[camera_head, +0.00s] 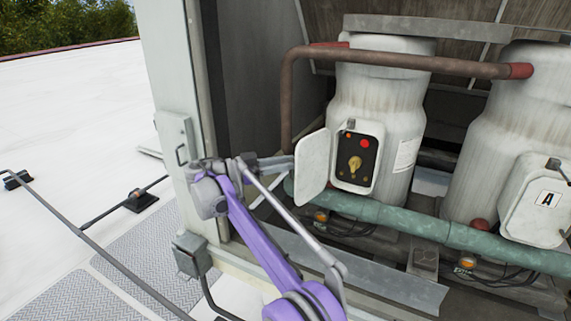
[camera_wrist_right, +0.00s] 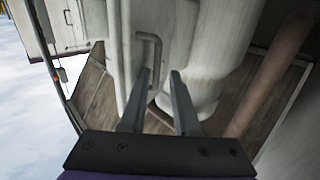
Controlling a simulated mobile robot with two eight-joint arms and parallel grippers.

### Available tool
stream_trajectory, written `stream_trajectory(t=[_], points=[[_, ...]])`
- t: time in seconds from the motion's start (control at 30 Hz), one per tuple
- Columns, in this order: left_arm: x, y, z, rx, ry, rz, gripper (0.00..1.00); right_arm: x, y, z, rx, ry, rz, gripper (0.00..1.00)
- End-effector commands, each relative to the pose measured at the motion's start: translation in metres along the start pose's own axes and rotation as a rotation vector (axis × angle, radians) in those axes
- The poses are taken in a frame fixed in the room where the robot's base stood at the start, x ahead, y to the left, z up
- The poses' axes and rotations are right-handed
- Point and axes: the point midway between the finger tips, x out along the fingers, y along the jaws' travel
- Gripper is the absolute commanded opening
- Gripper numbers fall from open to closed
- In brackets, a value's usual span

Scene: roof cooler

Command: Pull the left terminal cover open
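The left terminal cover (camera_head: 313,167) is a pale plate standing swung out to the left of its terminal box (camera_head: 357,157) on the left compressor. The box front is exposed, with a dark panel, a red button and a brass-coloured knob. My right gripper (camera_head: 286,163) is just left of the cover's outer edge; I cannot tell whether it touches. In the wrist view my right gripper (camera_wrist_right: 160,74) has its two fingers apart, with nothing seen held between them. My left gripper is not in view.
A rusty pipe (camera_head: 287,95) runs down behind the cover, and a green pipe (camera_head: 400,222) crosses below it. The cabinet's pale post (camera_head: 168,60) stands left of my arm. A closed cover marked A (camera_head: 537,200) is on the right compressor.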

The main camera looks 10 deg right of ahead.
Motion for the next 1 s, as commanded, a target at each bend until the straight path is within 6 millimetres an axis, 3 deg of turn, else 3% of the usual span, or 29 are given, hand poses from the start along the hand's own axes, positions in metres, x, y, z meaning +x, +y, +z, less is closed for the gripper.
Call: stream_trajectory(t=[0.37,0.53,0.77,1.0], points=[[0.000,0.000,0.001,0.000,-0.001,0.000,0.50,-0.004,0.001,0.002,-0.001,-0.003,0.005,0.39],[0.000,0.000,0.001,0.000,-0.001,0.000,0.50,-0.030,0.000,0.002,-0.001,-0.003,0.001,0.39],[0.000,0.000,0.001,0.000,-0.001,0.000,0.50,-0.084,-0.001,0.002,-0.001,-0.001,0.000,0.39],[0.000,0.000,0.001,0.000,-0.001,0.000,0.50,-0.102,-0.002,0.001,-0.001,-0.001,0.002,0.39]])
